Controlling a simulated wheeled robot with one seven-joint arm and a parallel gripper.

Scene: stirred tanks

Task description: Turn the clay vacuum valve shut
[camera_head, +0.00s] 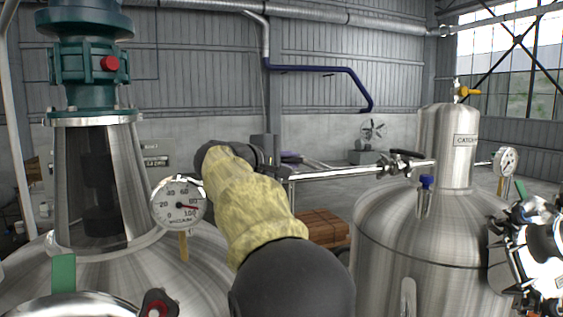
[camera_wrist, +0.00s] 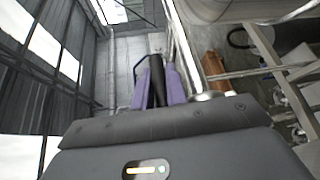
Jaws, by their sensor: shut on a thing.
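My gripper (camera_wrist: 157,72) has two purple fingers, closed on a dark bar (camera_wrist: 157,88) that runs between them in the wrist view. I cannot tell whether this bar is the clay vacuum valve's handle; no clay-coloured handle shows clearly. A black-handled valve (camera_head: 400,162) sits on that pipe, to the right. A gauge marked vacuum (camera_head: 180,203) stands left of my arm, its red needle near 100.
A steel tank (camera_head: 395,235) stands right, with a blue-handled valve (camera_head: 426,182), a second gauge (camera_head: 505,160) and a yellow-handled valve (camera_head: 466,92).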

